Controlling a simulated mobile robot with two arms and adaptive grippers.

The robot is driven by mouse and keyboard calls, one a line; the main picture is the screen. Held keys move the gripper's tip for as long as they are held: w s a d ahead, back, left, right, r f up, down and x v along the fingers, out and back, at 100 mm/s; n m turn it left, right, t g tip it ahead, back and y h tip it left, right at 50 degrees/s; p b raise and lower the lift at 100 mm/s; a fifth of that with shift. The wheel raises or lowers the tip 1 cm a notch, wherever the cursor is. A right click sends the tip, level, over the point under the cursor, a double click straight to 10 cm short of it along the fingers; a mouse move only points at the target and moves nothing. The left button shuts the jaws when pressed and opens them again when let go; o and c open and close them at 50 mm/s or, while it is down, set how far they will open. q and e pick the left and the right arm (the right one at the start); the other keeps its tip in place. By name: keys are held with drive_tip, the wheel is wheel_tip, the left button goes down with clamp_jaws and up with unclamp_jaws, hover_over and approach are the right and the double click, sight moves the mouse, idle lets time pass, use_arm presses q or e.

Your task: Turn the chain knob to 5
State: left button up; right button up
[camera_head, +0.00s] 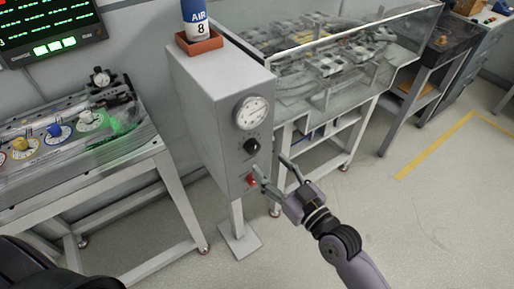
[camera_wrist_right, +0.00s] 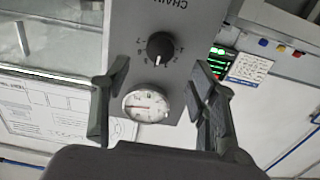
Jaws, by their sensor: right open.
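The black chain knob (camera_head: 251,146) is on the front of the grey cabinet (camera_head: 225,110), below a round white gauge (camera_head: 252,112). In the right wrist view the panel is upside down, with the knob (camera_wrist_right: 160,46) above the gauge (camera_wrist_right: 147,104) and part of the word "CHAIN" at the top. A white mark on the knob points down in that picture, near the middle of its number scale; I cannot read the exact number. My right gripper (camera_head: 271,163) is open and empty, in front of the panel and below the knob in the head view. My left gripper is out of view.
A red control (camera_head: 251,181) sits low on the cabinet, close to my right fingers. A table with coloured dials (camera_head: 58,131) is at left; a glass-walled track table (camera_head: 340,60) is behind. Floor at right is clear.

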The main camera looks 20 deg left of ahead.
sight(255, 150)
drive_tip(key=x, duration=0.7)
drive_tip(key=shift+w+a, duration=0.1)
drive_tip(key=shift+a, duration=0.05)
drive_tip(key=shift+c, duration=0.4)
drive_tip(key=c, duration=1.1)
